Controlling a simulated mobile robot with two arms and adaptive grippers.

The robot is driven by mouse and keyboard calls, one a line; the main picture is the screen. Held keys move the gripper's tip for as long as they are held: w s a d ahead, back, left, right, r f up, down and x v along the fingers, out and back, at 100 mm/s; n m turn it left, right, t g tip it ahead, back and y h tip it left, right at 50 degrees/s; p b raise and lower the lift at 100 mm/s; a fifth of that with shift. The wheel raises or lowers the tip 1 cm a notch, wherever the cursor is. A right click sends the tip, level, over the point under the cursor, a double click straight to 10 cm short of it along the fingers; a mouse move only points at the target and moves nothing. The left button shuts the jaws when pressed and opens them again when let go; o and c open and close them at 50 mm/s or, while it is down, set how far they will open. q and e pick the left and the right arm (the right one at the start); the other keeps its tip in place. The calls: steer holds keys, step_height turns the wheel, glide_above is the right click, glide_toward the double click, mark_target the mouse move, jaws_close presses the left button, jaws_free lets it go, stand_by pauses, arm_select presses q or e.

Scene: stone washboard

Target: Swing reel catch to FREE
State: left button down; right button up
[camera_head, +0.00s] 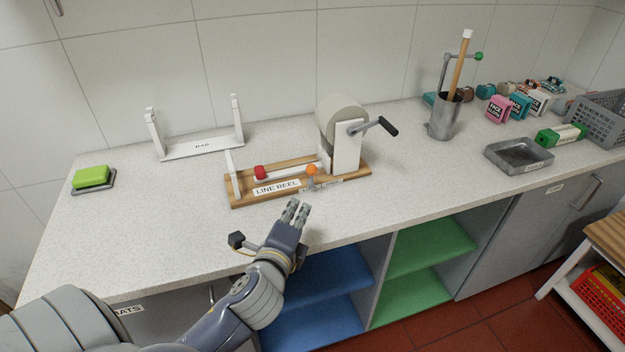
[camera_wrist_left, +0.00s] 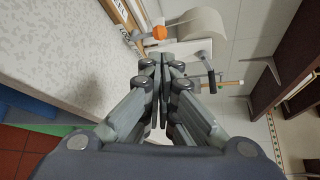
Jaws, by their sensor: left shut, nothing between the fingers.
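The line reel stands on a wooden base (camera_head: 240,190) labelled "LINE REEL" near the middle of the counter. It has a pale drum (camera_head: 340,115) and a dark-handled crank (camera_head: 383,127). A small catch with an orange knob (camera_head: 312,169) sits at the base's front, by a small label that I cannot read. The knob also shows at the top of the left wrist view (camera_wrist_left: 160,32). A red knob (camera_head: 261,172) is at the base's left part. My left gripper (camera_head: 297,208) is shut and empty, just in front of the base, apart from the orange knob. My right gripper is out of view.
A white rack labelled "BAR" (camera_head: 203,148) stands behind left. A green sponge on a dish (camera_head: 91,178) is at far left. A metal cup (camera_head: 444,120), a grey tray (camera_head: 517,156) and a grey basket (camera_head: 597,118) stand right. The counter's front left is clear.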

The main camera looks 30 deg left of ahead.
arm_select(q)
steer(key=p, duration=0.3)
glide_toward(311, 176)
steer(key=w, duration=0.6)
steer(key=shift+a+r, duration=0.15)
steer(key=shift+a, duration=0.05)
stand_by(0.3)
steer(key=shift+r+p, duration=0.2)
steer(key=shift+p, duration=0.2)
steer(key=shift+w+d+m, duration=0.1)
steer(key=shift+m, duration=0.2)
